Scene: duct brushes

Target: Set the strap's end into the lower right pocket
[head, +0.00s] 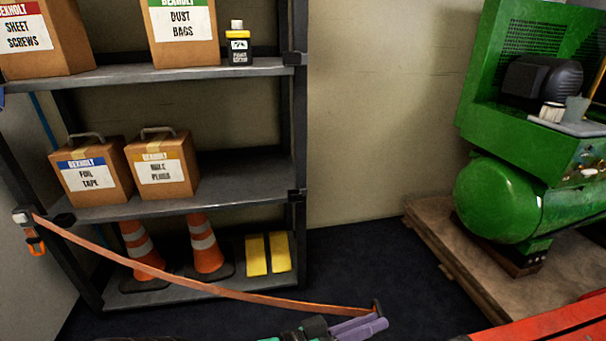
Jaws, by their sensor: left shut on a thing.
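An orange strap (215,288) runs from a holder (22,217) on the shelf's left post, sagging across the front of the lower shelves to the bottom centre. Its dark end piece (377,307) is at my left gripper (378,322), whose purple fingers are shut on the strap's end. The gripper is low, right of the shelf's right post and apart from it. A black pocket-like fitting (297,195) sits on the right post at middle-shelf height, and it looks empty. A similar one (294,58) sits higher on that post. My right gripper is out of view.
The shelf (235,184) holds labelled boxes (167,172), a bottle (238,45), traffic cones (205,245) and yellow pieces (256,255). A green compressor (500,200) stands on a wooden pallet (440,250) at right. A red surface (545,325) is at lower right. Dark floor between is clear.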

